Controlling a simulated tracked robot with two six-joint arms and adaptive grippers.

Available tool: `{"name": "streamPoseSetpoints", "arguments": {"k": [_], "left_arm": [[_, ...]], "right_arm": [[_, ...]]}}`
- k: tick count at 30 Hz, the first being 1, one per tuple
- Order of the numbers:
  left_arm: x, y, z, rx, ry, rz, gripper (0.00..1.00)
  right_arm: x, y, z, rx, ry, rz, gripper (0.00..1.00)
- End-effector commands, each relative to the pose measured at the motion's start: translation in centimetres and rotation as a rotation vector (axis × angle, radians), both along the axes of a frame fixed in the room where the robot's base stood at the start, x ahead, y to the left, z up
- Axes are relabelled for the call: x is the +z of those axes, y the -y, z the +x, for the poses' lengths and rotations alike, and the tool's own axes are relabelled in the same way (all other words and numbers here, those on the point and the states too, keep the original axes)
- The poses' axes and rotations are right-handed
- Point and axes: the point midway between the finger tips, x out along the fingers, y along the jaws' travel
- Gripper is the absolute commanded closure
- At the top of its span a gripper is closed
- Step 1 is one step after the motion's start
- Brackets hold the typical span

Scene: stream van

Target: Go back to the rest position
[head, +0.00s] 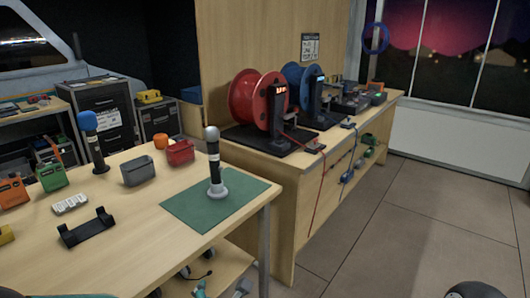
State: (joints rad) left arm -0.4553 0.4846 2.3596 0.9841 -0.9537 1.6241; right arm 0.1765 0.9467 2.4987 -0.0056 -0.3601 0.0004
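Neither of my grippers can be made out in the head view. A dark rounded shape at the bottom right edge may be a part of my arm; no fingers show on it. A microphone with a grey head (213,165) stands upright on a green mat (178,212) at the right end of the near table (130,255). A blue-headed microphone (94,142) stands upright farther left on the same table.
A black cradle (87,229), a white block (70,204), a grey bin (137,170) and a red bin (180,152) are on the near table. A bench (285,180) behind holds red (252,98) and blue (299,84) cable reels. Floor (400,235) at right is clear.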

Motion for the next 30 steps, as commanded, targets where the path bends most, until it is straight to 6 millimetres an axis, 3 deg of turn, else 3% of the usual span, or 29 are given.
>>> {"name": "streamPoseSetpoints", "arguments": {"k": [5,9,12,15,23,24,30], "left_arm": [[-9.5,-0.8,-1.5,-0.428,-0.263,0.363,0.34],[-17.4,-1.2,-5.8,-0.913,-0.444,0.622,0.34],[-21.5,-1.2,-9.6,-1.233,-0.498,0.734,0.34],[-24.2,-1.2,-13.1,-1.506,-0.500,0.802,0.34],[-28.3,-0.6,-22.0,-2.089,-0.345,0.868,0.34],[-25.9,-0.6,-21.3,-2.068,-0.348,0.883,0.34],[-21.4,-0.6,-21.2,-2.061,-0.352,0.883,0.34]], "right_arm": [[0.0,0.0,0.0,0.000,0.000,0.000,0.39],[0.0,0.0,0.0,0.000,0.000,0.000,0.39],[0.0,0.0,0.0,0.000,0.000,0.000,0.39],[0.0,0.0,0.0,0.000,0.000,0.000,0.39],[0.0,0.0,0.0,0.000,0.000,0.000,0.39],[2.1,0.0,0.0,-0.001,-0.001,0.000,0.39],[6.6,0.0,0.0,0.000,0.000,0.000,0.39]]}}
